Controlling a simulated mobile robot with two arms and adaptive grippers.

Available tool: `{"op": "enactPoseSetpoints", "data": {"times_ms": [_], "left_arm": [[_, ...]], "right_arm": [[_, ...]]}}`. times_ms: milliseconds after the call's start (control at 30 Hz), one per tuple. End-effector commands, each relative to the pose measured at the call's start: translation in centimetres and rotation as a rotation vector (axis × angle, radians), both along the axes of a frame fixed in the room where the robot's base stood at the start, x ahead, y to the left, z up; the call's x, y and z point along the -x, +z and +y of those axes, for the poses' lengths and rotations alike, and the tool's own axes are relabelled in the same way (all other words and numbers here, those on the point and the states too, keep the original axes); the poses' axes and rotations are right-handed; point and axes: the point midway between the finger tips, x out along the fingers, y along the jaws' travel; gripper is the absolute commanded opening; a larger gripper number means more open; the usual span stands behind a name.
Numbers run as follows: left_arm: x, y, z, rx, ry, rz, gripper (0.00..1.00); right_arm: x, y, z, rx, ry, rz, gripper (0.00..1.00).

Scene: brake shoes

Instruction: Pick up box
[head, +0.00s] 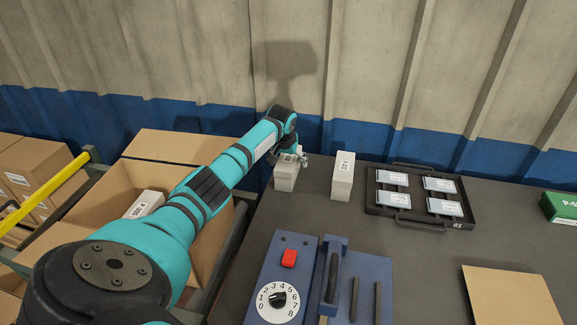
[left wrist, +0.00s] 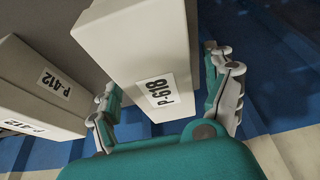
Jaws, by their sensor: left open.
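A tall white box (head: 285,178) stands near the back left of the dark table. My left gripper (head: 291,154) is at the top of it and hides part of that top. In the left wrist view, this box (left wrist: 148,50) bears the label P-618 and lies between the two spread fingers of my left gripper (left wrist: 162,80). The fingers are open, one on each side; I cannot tell whether either touches it. A second white box (head: 343,178) stands upright to the right. A neighbouring box (left wrist: 50,85) labelled P-412 shows in the left wrist view. My right gripper is not in view.
An open cardboard carton (head: 185,146) with a white box (head: 144,204) inside stands left of the table. A black tray (head: 417,223) holds several labelled packs. A blue dial device (head: 290,262) is at the front. A brown flat panel (head: 510,295) and green box (head: 560,208) lie right.

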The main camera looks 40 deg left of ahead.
Motion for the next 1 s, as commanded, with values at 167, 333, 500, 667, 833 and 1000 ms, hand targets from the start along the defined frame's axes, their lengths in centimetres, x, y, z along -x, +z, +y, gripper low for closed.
{"op": "enactPoseSetpoints", "data": {"times_ms": [167, 333, 500, 667, 833, 1000], "left_arm": [[0.02, 0.01, 0.0, 0.001, 0.001, 0.001, 0.85], [0.02, -0.12, -0.02, 0.001, 0.001, 0.001, 0.85], [0.03, -0.38, -0.04, 0.002, 0.001, 0.001, 0.85], [0.04, -0.49, -0.02, 0.001, 0.001, 0.001, 0.85], [0.03, -0.49, -0.02, 0.001, 0.001, 0.001, 0.85], [0.04, -0.49, -0.01, 0.001, 0.001, 0.001, 0.62]], "right_arm": [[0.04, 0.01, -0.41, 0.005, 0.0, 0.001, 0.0], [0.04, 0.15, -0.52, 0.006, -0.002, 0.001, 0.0], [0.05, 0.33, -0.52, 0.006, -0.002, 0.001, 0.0], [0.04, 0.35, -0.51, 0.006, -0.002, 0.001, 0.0], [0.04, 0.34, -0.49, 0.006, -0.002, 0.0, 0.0], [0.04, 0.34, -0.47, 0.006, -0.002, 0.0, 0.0]]}}
